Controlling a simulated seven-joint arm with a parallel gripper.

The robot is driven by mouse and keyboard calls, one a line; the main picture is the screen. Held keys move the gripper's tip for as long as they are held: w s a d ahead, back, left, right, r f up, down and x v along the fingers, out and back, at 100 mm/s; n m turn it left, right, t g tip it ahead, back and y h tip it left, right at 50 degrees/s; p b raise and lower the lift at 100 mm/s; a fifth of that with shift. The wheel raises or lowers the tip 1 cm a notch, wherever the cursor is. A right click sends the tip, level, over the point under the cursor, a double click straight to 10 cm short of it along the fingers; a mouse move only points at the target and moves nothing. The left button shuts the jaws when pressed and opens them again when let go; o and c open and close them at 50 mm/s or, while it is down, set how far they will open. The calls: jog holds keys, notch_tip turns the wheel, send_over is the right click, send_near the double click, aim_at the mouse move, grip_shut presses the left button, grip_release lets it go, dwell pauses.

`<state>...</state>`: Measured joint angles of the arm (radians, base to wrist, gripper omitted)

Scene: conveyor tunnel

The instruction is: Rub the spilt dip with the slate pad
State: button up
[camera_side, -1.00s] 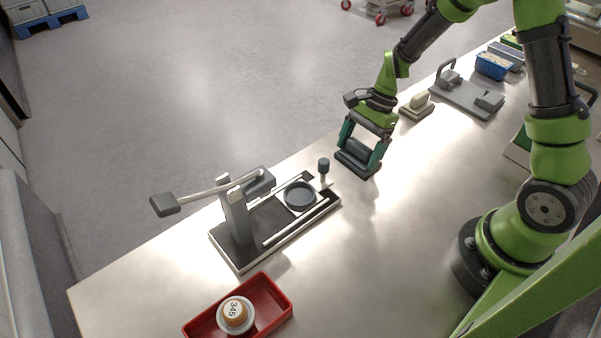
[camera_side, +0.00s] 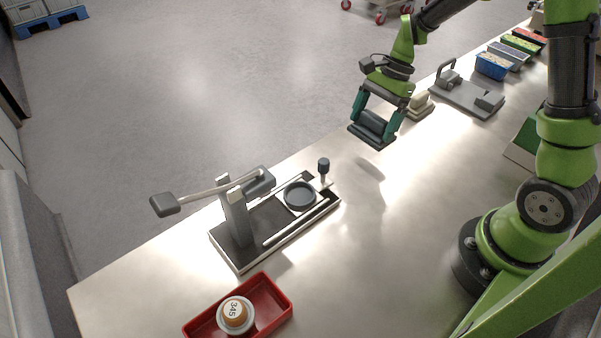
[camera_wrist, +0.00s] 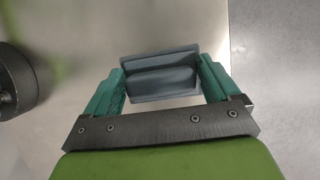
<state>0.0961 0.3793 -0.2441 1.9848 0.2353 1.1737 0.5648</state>
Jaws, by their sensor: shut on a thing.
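My gripper (camera_side: 378,119) is shut on the slate pad (camera_side: 371,134), a dark blue-grey block with a raised grip on a flat base. It holds the pad above the steel table, near the table's far edge, with a shadow on the table below. In the wrist view the slate pad (camera_wrist: 160,75) sits between the two teal fingers of my gripper (camera_wrist: 162,84). I cannot make out any spilt dip in either view.
A cream pad (camera_side: 418,104) lies just behind my gripper. A grey lever fixture (camera_side: 466,92) and a blue tub (camera_side: 492,66) are further back right. A press with a long handle (camera_side: 240,215) and a red tray (camera_side: 272,292) holding a lidded cup (camera_side: 235,315) stand front left. The table's middle is clear.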

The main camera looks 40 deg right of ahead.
jog(key=shift+r, duration=0.95)
